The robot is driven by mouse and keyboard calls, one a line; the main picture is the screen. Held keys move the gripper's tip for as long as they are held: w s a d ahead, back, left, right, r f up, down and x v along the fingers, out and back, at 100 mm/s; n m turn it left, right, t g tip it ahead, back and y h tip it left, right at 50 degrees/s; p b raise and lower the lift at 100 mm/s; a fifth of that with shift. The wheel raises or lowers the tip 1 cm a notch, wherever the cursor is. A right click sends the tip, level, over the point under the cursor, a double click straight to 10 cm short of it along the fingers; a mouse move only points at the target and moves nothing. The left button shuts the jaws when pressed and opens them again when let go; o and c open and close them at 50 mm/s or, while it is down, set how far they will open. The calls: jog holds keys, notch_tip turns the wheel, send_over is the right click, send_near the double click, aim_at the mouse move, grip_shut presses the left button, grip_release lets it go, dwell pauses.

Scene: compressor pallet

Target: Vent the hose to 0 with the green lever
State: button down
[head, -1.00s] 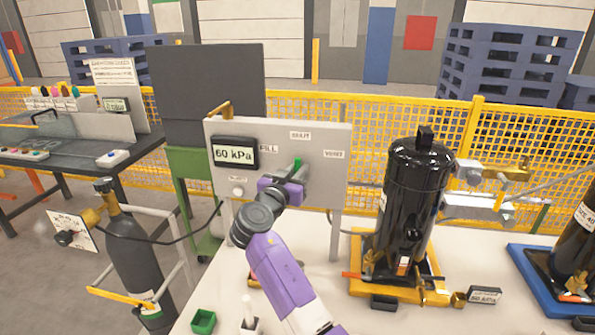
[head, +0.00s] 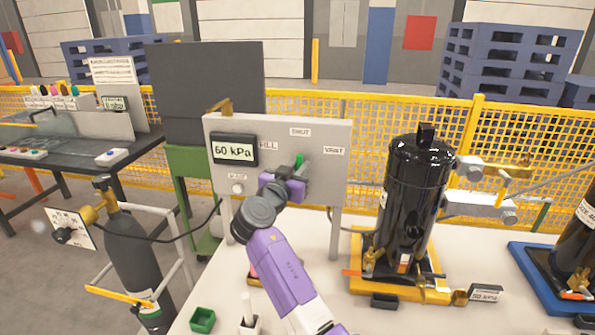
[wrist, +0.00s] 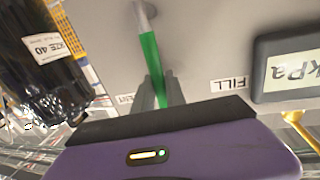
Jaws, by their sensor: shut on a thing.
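The grey valve panel (head: 225,185) stands at the back of the white table, with FILL at left, SHUT at top and VENT at right. Its green lever (head: 299,161) is partly hidden behind my gripper (head: 297,172). In the wrist view, the green lever (wrist: 150,60) runs from its grey pivot toward the SHUT label, and my gripper's dark fingers (wrist: 158,92) are shut around its outer part. The pressure display (head: 233,150) on the panel appears to read 60 kPa. The wrist view shows only part of that display (wrist: 292,75).
A black compressor (head: 414,190) stands on a yellow base right of the panel. A grey gas cylinder (head: 130,245) with a regulator stands at left. A small green box (head: 203,320) sits at the table's front.

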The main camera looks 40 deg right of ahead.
jog(key=s+m+b, duration=0.1)
jog(key=b, duration=0.2)
jog(key=d+f+m+b, duration=0.1)
jog(key=b, duration=0.2)
jog(key=s+d+m+b, duration=0.1)
jog(key=m+b, duration=0.1)
jog(key=b, duration=0.1)
jog(key=shift+s+f+y, duration=0.35)
jog(key=shift+f+y, duration=0.05)
jog(key=m+b, duration=0.1)
jog(key=b, duration=0.1)
jog(key=s+d+f+m+b, duration=0.1)
jog(key=m+b, duration=0.1)
jog(key=s+d+m+y+b, duration=0.1)
jog(key=b, duration=0.1)
jog(key=shift+s+f, duration=0.15)
jog(key=shift+f, duration=0.1)
jog(key=shift+m, duration=0.3)
jog(key=c, duration=1.4)
grip_release()
jog(key=shift+v, duration=3.95)
